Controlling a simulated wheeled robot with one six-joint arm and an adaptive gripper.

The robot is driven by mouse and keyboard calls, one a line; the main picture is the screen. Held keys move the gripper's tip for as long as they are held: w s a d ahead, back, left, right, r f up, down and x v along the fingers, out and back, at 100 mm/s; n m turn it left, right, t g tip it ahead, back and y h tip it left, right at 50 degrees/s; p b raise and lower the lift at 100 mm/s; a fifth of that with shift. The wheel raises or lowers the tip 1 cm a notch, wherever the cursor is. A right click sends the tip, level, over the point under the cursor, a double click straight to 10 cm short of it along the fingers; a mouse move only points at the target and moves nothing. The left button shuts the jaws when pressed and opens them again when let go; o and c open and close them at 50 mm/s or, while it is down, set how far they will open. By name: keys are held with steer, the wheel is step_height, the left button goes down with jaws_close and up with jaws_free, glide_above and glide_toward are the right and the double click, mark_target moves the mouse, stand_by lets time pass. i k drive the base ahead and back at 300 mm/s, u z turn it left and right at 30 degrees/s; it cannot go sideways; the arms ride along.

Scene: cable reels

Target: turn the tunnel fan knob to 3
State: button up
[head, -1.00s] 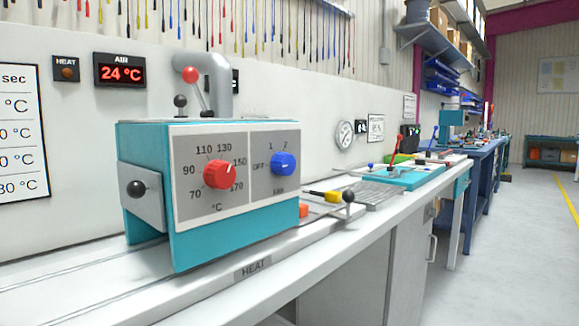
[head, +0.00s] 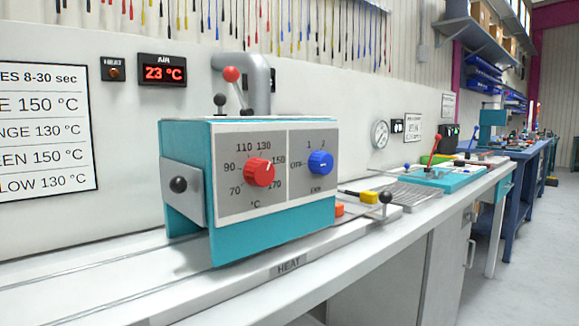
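The blue fan knob (head: 320,163) is on the right panel of the teal heat tunnel box (head: 275,243). The labels OFF, 1 and 2 show around it; a 3 cannot be made out. Its pointer is too small to read surely. The red temperature knob (head: 259,172) is on the left panel, with marks from 70 to 170 °C; its pointer seems to lie near 150. My gripper is not in view.
The box stands on a white bench with a rail marked HEAT (head: 289,265). A red display (head: 162,70) reads 23 °C. Beyond are a yellow-ended tool (head: 368,197) and a grey grid (head: 408,194). Floor is clear at right.

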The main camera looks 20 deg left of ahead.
mark_target(320, 162)
steer(key=z, duration=0.05)
steer(key=k, duration=0.5)
steer(key=u, duration=0.5)
steer(key=i, duration=0.4)
steer(key=u, duration=0.25)
